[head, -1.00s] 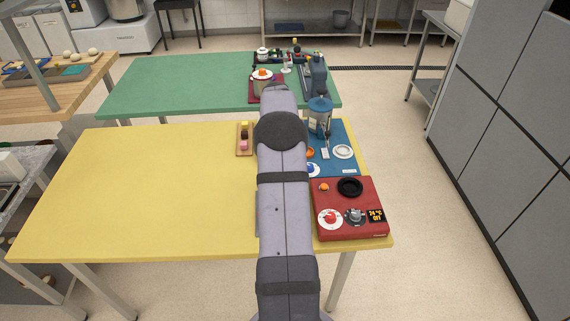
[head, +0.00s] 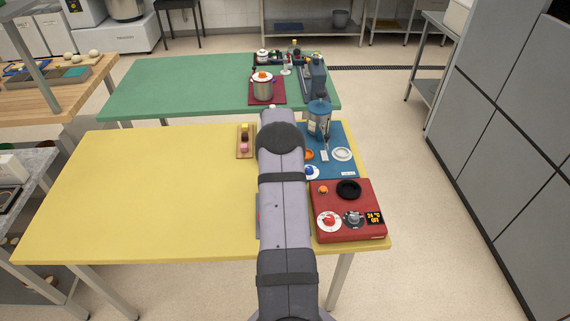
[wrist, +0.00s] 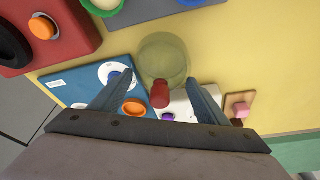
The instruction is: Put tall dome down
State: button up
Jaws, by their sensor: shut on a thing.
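The tall dome (wrist: 163,58) is clear, with a red knob (wrist: 160,95), and shows in the wrist view over the yellow table. The two fingers of my gripper (wrist: 160,77) stand at its left and right sides and hold it. Whether its rim touches anything below is hard to tell. In the head view my arm hides the dome and my gripper.
A blue board (head: 342,170) with white and orange rings lies on the yellow table (head: 140,190). A red control unit (head: 350,228) stands nearer. A wooden board (head: 240,153) holds small coloured blocks. A steel pot (head: 263,89) stands on the green table. The yellow table's left side is clear.

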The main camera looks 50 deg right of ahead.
jog(key=shift+f, duration=0.15)
jog(key=o, duration=1)
jog(key=shift+c, duration=0.2)
jog(key=shift+r, duration=0.5)
jog(key=b+v, duration=0.3)
jog(key=v, duration=0.8)
jog(key=shift+r, duration=0.15)
jog(key=shift+a, duration=0.15)
